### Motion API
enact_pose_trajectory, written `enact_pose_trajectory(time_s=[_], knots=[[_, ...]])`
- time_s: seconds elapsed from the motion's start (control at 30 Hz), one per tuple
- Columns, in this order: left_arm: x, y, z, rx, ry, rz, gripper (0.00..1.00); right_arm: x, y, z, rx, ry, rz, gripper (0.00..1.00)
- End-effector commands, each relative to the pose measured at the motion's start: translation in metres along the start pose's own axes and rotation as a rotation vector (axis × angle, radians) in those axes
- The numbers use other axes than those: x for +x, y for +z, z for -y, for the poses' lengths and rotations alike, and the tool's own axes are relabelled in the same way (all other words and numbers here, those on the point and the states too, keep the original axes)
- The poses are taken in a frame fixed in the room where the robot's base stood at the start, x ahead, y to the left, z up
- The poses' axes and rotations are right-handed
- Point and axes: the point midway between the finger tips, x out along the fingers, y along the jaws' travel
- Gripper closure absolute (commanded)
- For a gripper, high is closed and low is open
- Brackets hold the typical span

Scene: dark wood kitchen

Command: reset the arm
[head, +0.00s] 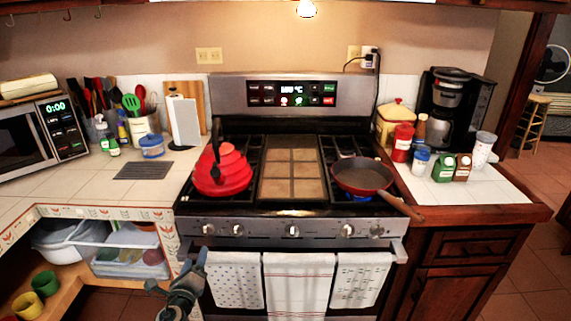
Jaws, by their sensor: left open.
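My left gripper (190,268) is low in the head view, in front of the stove's lower left. Its fingers are apart and nothing shows between them. It is in front of the oven door, near the left dotted towel (233,279). My right gripper is not in view.
The stove (293,229) carries a red kettle (222,172) at left and a red frying pan (361,175) at right, its handle over the front edge. Jars and a coffee maker (449,107) crowd the right counter. An open shelf (60,285) with cups and tubs is at lower left.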

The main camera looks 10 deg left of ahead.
Motion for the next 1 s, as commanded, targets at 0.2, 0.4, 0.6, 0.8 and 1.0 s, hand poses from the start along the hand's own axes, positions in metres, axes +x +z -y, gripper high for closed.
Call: enact_pose_trajectory(time_s=[0.2, 0.4, 0.6, 0.8, 1.0], knots=[[-0.010, -0.039, -0.049, -0.148, 0.109, -0.067, 0.37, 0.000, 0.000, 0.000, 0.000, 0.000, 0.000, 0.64], [-0.060, -0.127, -0.157, -0.510, 0.394, -0.161, 0.37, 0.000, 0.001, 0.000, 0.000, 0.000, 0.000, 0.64], [-0.148, -0.211, -0.253, -0.874, 0.722, -0.158, 0.37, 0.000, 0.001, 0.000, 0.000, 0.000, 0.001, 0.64], [-0.264, -0.282, -0.326, -1.200, 1.063, -0.043, 0.37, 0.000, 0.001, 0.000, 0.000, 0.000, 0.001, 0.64], [-0.394, -0.333, -0.371, -1.463, 1.384, 0.181, 0.37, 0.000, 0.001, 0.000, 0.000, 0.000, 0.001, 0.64]])
